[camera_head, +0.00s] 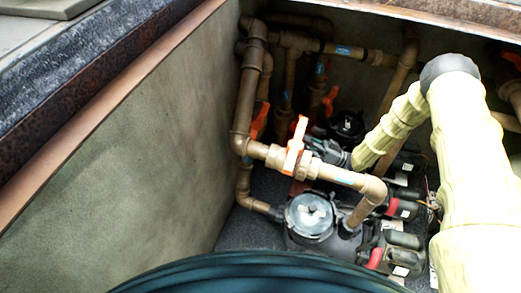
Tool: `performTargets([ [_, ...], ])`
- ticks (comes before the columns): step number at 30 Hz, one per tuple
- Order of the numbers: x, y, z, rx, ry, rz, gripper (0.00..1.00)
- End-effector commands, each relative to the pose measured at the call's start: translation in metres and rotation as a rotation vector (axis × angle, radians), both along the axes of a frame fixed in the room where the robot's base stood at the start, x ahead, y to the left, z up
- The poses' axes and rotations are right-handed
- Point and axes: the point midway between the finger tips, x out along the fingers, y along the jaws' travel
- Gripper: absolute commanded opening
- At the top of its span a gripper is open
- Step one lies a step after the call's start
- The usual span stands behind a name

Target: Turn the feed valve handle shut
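An orange valve handle (295,145) stands up from a valve on the brown pipe (262,150) in the middle of the pit. It sits crosswise to the pipe run that slopes down to the right. My arm, in a pale yellow sleeve, comes in from the right and bends down into the pit. My gripper (322,150) is dark and small at the sleeve's end, just right of the orange handle. I cannot tell whether it touches the handle or how far apart its fingers are.
More orange handles show on the left pipe (259,121), at the back (330,101) and at the right edge (514,59). A pump with a clear lid (310,215) stands below. The pit's left wall (130,185) is bare. A dark teal curved rim (260,275) crosses the bottom.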

Motion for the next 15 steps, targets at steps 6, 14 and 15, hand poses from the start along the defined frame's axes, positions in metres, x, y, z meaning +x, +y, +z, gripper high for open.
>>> performTargets([
  [6,-0.011,0.007,-0.035,-0.005,-0.020,0.114,0.00],
  [14,-0.012,0.019,-0.032,-0.004,-0.025,0.138,0.00],
  [15,-0.012,0.024,-0.030,-0.004,-0.025,0.138,0.00],
])
